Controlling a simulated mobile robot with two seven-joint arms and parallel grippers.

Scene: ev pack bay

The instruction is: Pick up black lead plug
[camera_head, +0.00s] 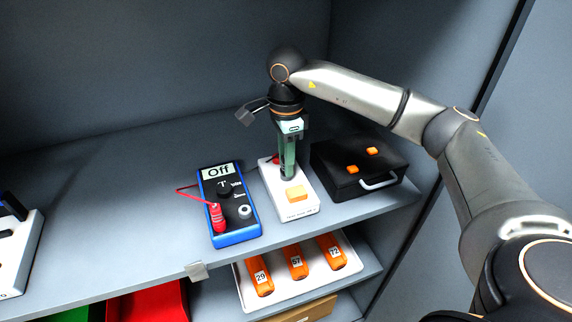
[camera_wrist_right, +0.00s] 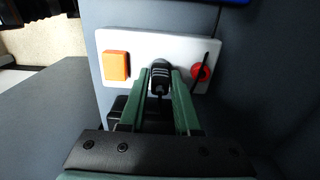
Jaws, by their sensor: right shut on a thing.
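The black lead plug (camera_wrist_right: 160,78) is between the green fingers of my right gripper (camera_wrist_right: 160,92) in the right wrist view. The gripper is shut on it, over a white block (camera_wrist_right: 130,40). I cannot tell whether the plug still touches the block. In the head view my right gripper (camera_head: 288,172) points down at the white block (camera_head: 304,210), and its fingers hide the plug. My left gripper is not in view.
The blue multimeter (camera_head: 236,229), reading "Off", lies left of the block with a red plug (camera_head: 217,217) on it. A black case (camera_head: 345,183) lies to the right. The block carries an orange piece (camera_head: 295,193) and a red round part (camera_wrist_right: 200,73). A lower shelf holds orange numbered modules (camera_head: 297,262).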

